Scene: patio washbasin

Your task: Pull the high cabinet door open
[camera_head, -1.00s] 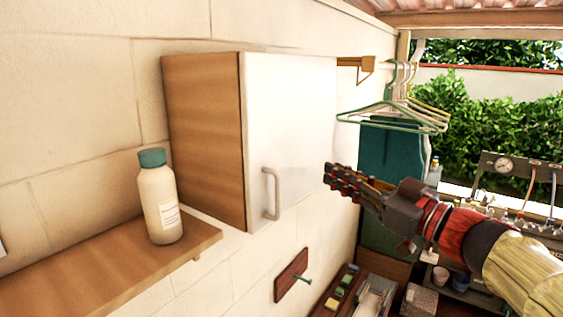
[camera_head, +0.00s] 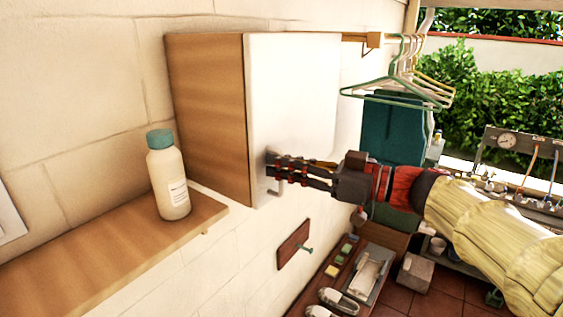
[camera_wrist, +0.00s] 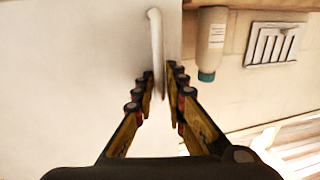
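The high cabinet (camera_head: 208,110) has a wooden side and a white door (camera_head: 292,85), which sits flush against it, shut. The door has a pale upright bar handle (camera_head: 276,191), mostly hidden behind my fingers in the head view. My gripper (camera_head: 270,168) is at the handle, its fingers pointing left at the door. In the wrist view the handle (camera_wrist: 155,35) runs down between the fingertips of my gripper (camera_wrist: 160,78), one finger on each side. Narrow gaps seem to show beside the bar, so the fingers look open around it.
A bottle with a teal cap (camera_head: 168,178) stands on a wooden shelf (camera_head: 110,262) left of the cabinet. Hangers (camera_head: 400,90) hang from a rail to the right. A wall hook board (camera_head: 293,244) is below the cabinet. Space in front of the door holds only my arm.

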